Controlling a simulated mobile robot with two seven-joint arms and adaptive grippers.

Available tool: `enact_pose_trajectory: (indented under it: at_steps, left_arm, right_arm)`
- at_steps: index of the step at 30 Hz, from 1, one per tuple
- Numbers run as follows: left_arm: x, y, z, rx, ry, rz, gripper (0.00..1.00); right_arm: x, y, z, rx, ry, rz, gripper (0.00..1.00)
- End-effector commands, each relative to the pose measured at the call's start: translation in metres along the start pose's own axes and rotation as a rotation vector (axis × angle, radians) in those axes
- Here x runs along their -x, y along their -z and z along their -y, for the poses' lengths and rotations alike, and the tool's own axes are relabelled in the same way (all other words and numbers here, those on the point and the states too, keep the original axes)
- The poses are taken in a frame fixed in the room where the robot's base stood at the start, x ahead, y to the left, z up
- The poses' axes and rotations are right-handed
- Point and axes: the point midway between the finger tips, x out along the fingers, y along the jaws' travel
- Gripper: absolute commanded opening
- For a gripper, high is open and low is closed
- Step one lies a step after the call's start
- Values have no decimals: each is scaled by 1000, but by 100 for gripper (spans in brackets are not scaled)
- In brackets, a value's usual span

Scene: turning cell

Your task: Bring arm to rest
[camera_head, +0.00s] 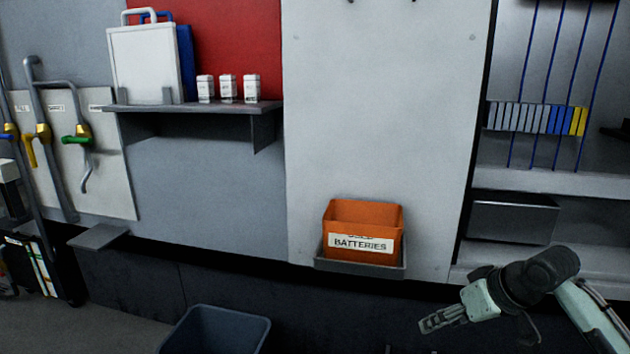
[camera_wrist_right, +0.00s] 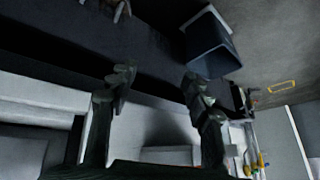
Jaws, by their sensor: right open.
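My right arm comes in from the lower right in the head view. Its gripper (camera_head: 440,320) hangs in free air in front of the wall, to the right of and below the orange batteries box. In the right wrist view the two fingers (camera_wrist_right: 155,85) stand apart with nothing between them. My left gripper does not show in either view.
An orange batteries box (camera_head: 362,228) sits on a small wall tray (camera_head: 358,268). A blue-grey bin (camera_head: 215,330) stands on the floor; it also shows in the wrist view (camera_wrist_right: 212,45). A grey shelf (camera_head: 195,108) holds white cartons. Shelving (camera_head: 560,180) stands at right.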

Motion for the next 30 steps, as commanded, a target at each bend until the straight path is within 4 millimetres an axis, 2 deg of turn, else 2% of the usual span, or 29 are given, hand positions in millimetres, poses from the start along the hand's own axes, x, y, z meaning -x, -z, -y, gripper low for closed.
enact_pose_trajectory:
  at_steps: [1, 3, 5, 6, 10, 12, 15, 18, 21, 30]
  left_arm:
    - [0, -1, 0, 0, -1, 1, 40]
    - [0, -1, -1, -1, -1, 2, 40]
    - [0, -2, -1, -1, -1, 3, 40]
    - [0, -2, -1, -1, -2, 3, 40]
    - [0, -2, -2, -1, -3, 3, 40]
    - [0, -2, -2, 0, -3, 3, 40]
    - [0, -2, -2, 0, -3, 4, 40]
    - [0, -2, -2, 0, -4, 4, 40]
    - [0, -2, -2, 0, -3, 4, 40]
    - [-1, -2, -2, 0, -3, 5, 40]
  right_arm:
    - [-33, -34, 1, -33, -12, 26, 49]
    - [-67, -76, -2, -61, -50, 49, 49]
    - [-92, -115, -5, -82, -88, 74, 49]
    - [-106, -143, -5, -91, -114, 95, 49]
    - [-136, -235, -4, -107, -200, 169, 49]
    - [-143, -281, -1, -104, -241, 212, 49]
    - [-146, -332, 2, -95, -288, 262, 49]
    - [-145, -366, 5, -80, -320, 298, 49]
    - [-144, -383, 7, -73, -335, 317, 49]
    - [-144, -386, 7, -69, -340, 322, 49]
